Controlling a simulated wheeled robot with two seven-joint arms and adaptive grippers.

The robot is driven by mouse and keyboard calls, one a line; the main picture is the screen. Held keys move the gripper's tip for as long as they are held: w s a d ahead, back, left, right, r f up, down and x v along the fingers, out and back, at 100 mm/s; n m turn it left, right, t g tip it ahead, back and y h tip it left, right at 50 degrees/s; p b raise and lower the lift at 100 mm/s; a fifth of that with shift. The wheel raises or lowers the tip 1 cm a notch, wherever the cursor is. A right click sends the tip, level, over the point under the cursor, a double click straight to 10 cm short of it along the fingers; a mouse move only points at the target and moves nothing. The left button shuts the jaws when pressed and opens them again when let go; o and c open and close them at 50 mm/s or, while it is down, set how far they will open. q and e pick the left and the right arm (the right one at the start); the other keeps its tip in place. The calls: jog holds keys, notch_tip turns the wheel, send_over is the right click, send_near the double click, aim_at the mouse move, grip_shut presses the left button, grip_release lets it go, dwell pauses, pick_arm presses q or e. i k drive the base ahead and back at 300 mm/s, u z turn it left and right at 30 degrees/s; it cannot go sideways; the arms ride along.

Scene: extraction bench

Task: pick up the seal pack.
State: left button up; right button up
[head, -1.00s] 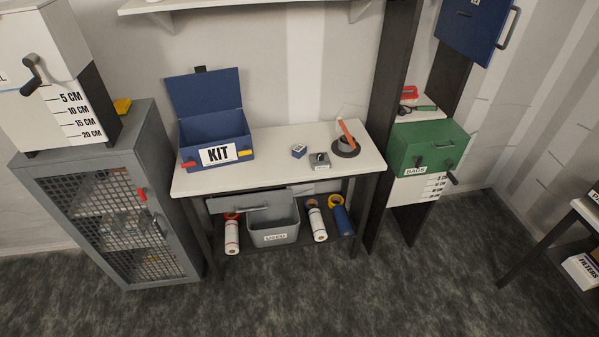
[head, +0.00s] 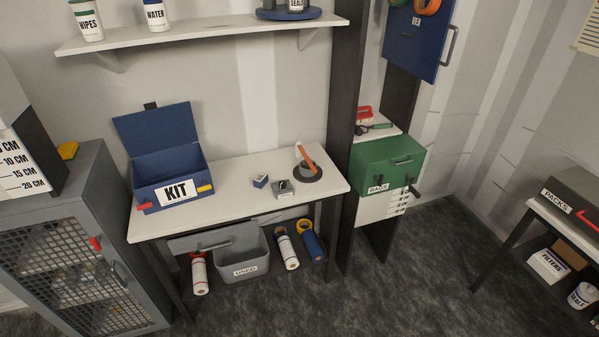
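No item in view is clearly readable as the seal pack. A white tub (head: 582,296) at the lower right has a partly readable label that looks like SEALS. Another labelled container (head: 297,5) stands on the round blue tray on the wall shelf, cut off by the top edge. A grey box marked PACKS (head: 567,187) is on the right table. Neither of my grippers is in view.
A grey USED bin (head: 242,250) is below. A green BAGS box (head: 388,163) stands right. Floor at right centre is clear.

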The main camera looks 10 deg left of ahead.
aim_at(261, 180)
jog(key=z, duration=0.1)
jog(key=i, duration=1.55)
jog(key=u, duration=0.85)
